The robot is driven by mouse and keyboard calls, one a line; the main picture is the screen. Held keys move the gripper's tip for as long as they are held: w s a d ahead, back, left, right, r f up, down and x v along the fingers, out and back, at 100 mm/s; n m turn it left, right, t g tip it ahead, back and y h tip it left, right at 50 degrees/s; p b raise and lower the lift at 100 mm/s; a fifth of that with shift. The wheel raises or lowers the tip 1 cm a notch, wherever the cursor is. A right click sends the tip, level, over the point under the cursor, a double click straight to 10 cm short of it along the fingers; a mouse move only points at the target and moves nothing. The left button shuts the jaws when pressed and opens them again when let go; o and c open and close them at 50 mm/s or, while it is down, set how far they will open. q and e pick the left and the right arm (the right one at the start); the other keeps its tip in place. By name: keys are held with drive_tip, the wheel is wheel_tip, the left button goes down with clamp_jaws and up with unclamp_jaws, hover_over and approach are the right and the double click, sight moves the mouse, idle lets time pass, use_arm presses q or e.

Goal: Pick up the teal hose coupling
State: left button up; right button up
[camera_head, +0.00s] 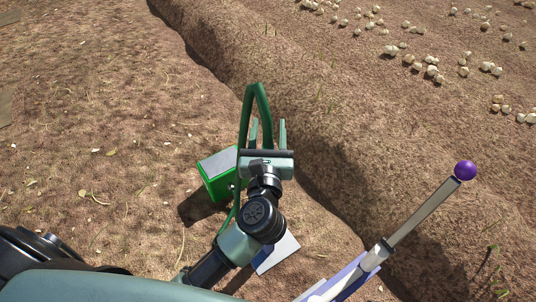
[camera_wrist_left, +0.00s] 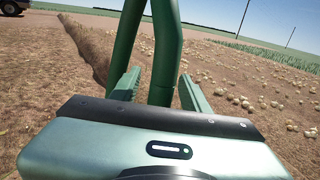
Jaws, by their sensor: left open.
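My left gripper (camera_head: 268,130) is above the bare soil beside the ridge. Its two teal fingers are apart in the left wrist view (camera_wrist_left: 158,92). A dark green-teal hose (camera_head: 262,98) rises in a narrow loop in front of the gripper. One leg comes down between the fingers in the left wrist view (camera_wrist_left: 166,55); the other passes near the left finger. In the head view the hose also runs down the left side of the arm. I cannot make out a separate coupling. I cannot tell whether the hose touches the fingers. My right gripper is not in view.
A green box (camera_head: 214,187) with a grey top stands left of the gripper. A white-topped blue object (camera_head: 277,252) lies behind my wrist. A purple ball (camera_head: 465,170) tops a grey rod at right. Open soil is left.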

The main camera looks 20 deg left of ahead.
use_arm(q)
clamp_jaws()
idle(1.4)
